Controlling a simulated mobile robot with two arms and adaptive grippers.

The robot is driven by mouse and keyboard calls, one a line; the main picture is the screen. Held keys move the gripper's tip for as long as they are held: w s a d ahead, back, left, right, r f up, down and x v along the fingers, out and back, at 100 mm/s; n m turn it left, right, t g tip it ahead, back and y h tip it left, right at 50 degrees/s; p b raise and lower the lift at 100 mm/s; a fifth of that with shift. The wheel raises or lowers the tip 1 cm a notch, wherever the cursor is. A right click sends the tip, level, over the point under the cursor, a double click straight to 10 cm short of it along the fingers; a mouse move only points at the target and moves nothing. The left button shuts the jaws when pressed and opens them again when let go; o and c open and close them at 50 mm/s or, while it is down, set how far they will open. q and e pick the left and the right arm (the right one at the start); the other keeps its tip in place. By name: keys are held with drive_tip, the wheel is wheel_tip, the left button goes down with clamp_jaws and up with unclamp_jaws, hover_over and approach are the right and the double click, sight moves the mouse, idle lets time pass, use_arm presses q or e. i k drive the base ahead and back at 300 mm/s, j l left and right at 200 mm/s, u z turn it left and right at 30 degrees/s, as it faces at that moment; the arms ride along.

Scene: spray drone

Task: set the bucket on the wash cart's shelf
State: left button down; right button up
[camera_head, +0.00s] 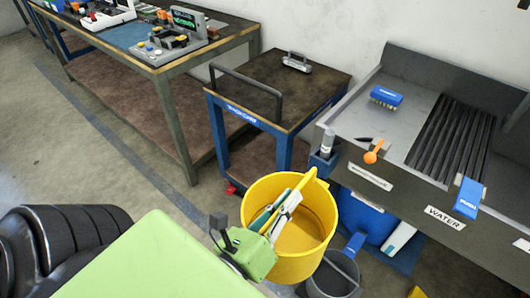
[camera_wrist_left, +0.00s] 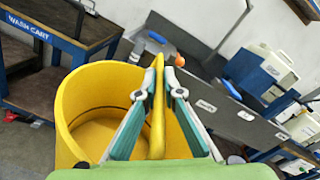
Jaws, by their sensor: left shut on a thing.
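The yellow bucket (camera_head: 318,222) hangs upright and looks empty. My left gripper (camera_head: 290,200) is shut on its handle, which shows between the fingers in the left wrist view (camera_wrist_left: 158,108). The bucket's wall fills the left of that view (camera_wrist_left: 70,142). The blue wash cart (camera_head: 222,140) stands behind the bucket. It has a brown top with a bar handle and a lower shelf (camera_head: 252,155), partly hidden by the bucket and the cart's frame. The cart's label shows in the left wrist view (camera_wrist_left: 28,28). My right gripper is not in view.
A grey sink (camera_head: 345,125) with a blue brush (camera_head: 386,97) and an orange-ended tool (camera_head: 373,152) stands at the right. A dark grey pail (camera_head: 335,278) is below the bucket. A workbench (camera_head: 150,62) stands left of the cart, with open floor in front.

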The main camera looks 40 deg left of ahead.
sight(267, 169)
drive_tip(key=i+j, duration=0.1)
drive_tip(key=j, duration=1.1)
drive_tip(key=i+j, duration=0.15)
drive_tip(key=j, duration=0.45)
